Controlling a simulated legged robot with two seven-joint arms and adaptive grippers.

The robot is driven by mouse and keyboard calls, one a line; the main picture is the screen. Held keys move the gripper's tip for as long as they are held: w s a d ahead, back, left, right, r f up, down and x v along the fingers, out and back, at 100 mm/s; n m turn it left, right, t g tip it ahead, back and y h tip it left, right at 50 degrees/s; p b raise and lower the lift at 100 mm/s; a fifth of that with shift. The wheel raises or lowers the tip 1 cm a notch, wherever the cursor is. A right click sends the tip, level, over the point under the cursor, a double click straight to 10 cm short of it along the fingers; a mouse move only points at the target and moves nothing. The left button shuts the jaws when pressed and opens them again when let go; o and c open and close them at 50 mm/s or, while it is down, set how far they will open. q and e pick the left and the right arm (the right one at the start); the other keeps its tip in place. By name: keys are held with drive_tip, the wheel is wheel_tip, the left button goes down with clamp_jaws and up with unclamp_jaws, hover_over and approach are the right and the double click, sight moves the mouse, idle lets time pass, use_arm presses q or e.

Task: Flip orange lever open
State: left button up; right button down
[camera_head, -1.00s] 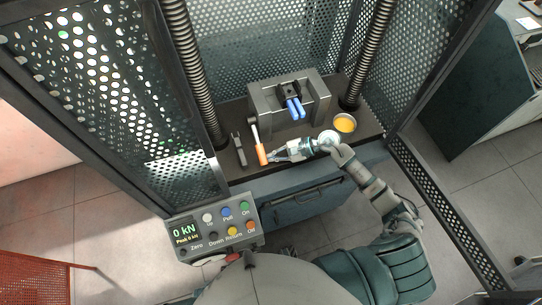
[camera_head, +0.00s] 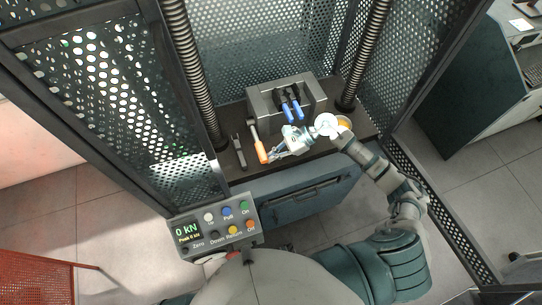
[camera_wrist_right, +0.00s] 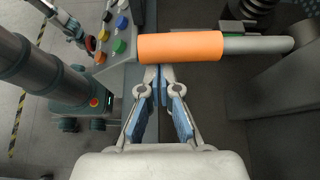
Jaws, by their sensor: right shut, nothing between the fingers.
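The orange lever (camera_head: 261,152) has an orange grip on a grey rod and lies at the front left of the grey block on the machine's bed. In the right wrist view its orange grip (camera_wrist_right: 180,46) lies crosswise just beyond my fingertips. My right gripper (camera_head: 272,158) is shut and empty, its tips close beside the grip. In the right wrist view the fingers (camera_wrist_right: 160,72) meet at the grip's near edge; I cannot tell whether they touch. A gripper-like part, seemingly my left gripper (camera_wrist_right: 66,22), shows at the upper left there; its jaw state is unclear.
The grey block (camera_head: 262,105) with blue-handled parts (camera_head: 293,111) stands behind. A dark tool (camera_head: 239,151) lies left of the lever. A control box (camera_head: 213,229) is at front left. Perforated guards flank the bed.

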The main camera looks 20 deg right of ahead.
use_arm(q)
drive_tip(key=shift+s+a+p, duration=0.15)
drive_tip(key=shift+s+p, duration=0.05)
drive_tip(key=shift+s, duration=0.55)
drive_tip(key=shift+s+a+p, duration=0.15)
drive_tip(key=shift+s+p, duration=0.05)
drive_tip(key=shift+s, duration=0.55)
use_arm(e)
wheel_tip(320, 180, up, 8)
drive_tip(key=w+m+g, duration=0.1)
drive_tip(key=m+g, duration=0.3)
drive_tip(key=shift+w+r, duration=0.15)
drive_tip(key=shift+r, duration=0.05)
drive_tip(key=shift+w+r, duration=0.1)
drive_tip(key=shift+r, duration=0.1)
